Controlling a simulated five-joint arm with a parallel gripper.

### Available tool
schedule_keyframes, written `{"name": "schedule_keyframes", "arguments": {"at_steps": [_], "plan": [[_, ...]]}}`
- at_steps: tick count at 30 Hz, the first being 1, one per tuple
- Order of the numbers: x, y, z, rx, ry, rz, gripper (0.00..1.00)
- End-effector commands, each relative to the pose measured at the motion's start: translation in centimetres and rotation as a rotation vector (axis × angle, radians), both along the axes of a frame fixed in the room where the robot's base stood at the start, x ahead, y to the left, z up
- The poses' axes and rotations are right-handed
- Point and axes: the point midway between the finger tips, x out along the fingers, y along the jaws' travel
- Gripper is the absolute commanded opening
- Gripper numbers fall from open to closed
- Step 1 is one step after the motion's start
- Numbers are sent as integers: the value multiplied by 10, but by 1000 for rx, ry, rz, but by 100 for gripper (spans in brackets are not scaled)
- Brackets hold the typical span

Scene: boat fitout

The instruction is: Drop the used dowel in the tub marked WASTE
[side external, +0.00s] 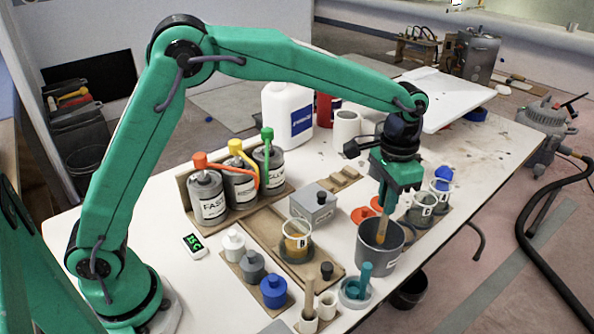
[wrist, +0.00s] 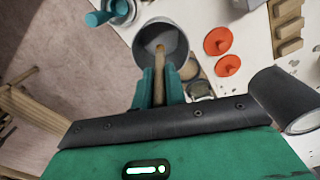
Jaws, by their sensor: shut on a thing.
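The dowel (side external: 382,231) is a light wooden stick. My gripper (side external: 384,205) is shut on its upper part and holds it nearly upright, slightly tilted. Its lower end reaches into the mouth of a dark grey tub (side external: 372,262). In the wrist view the dowel (wrist: 160,62) points from the teal fingers (wrist: 159,88) into the grey tub (wrist: 143,47). I cannot read any WASTE marking on the tub from these views. Whether the dowel touches the tub's inside is unclear.
A small grey pot with a teal tool (side external: 356,287) stands close in front of the tub. Orange discs (side external: 362,215) lie behind it and clear cups (side external: 421,209) stand to its right.

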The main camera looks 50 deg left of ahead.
Motion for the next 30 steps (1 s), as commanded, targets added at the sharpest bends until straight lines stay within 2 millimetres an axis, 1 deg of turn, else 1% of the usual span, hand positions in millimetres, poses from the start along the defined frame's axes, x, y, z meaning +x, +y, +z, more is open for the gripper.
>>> {"name": "schedule_keyframes", "arguments": {"at_steps": [12,13,16,17,26,30], "plan": [[0,0,-2,0,0,0,0],[0,0,-2,0,0,0,17],[0,0,-2,0,0,0,36],[0,0,-2,0,0,0,38],[0,0,-2,0,0,0,38],[0,0,3,0,0,0,38]]}}
